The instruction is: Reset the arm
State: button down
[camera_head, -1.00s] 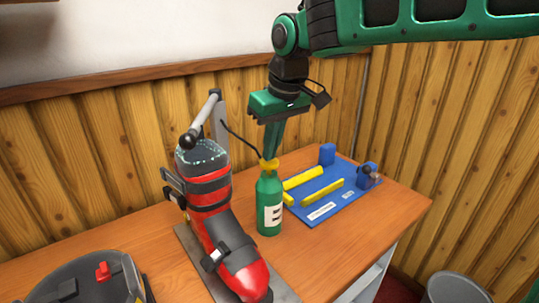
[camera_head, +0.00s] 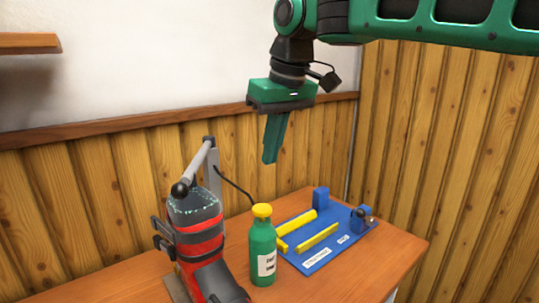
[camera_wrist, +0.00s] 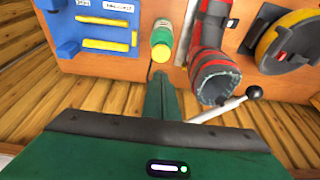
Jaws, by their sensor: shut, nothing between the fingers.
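My gripper (camera_head: 270,160) is green, shut and empty, pointing down in the air above the bench. It also shows in the wrist view (camera_wrist: 162,82). Below its fingertips stands a green bottle (camera_head: 263,255) with a yellow cap and a white label, upright on the bench. The bottle shows in the wrist view (camera_wrist: 162,42) just beyond the fingertips, with a gap between in the head view.
A red and grey boot (camera_head: 200,245) sits in a stand with a grey lever (camera_head: 197,165) left of the bottle. A blue board (camera_head: 345,238) with yellow bars lies right. A wooden shelf (camera_head: 30,43) is upper left. A round yellow-and-dark device (camera_wrist: 285,45) shows in the wrist view.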

jog(key=shift+d, duration=0.1)
dwell(0.3)
jog(key=s+d+f+m+h, duration=0.1)
jog(key=s+d+f+m, duration=0.1)
jog(key=d+f, duration=0.35)
jog(key=s+d+f+m+g, duration=0.1)
jog(key=s+d+f+m, duration=0.1)
jog(key=d, duration=0.7)
jog(key=s+d+f+m+h, duration=0.1)
jog(key=s+d+f+m, duration=0.15)
jog(key=d, duration=0.55)
jog(key=s+d+f+m+g, duration=0.1)
jog(key=s+d+f+m, duration=0.2)
jog(key=s+d+f, duration=0.3)
jog(key=s+d+f+m, duration=0.3)
jog(key=s+d+f, duration=0.4)
jog(key=s, duration=0.6)
notch_tip(320, 180, down, 2)
jog(key=shift+s+f+m+g, duration=0.2)
jog(key=shift+s+m+g, duration=0.1)
jog(key=shift+m+g, duration=0.1)
jog(key=shift+w+f, duration=0.2)
jog(key=shift+w, duration=0.45)
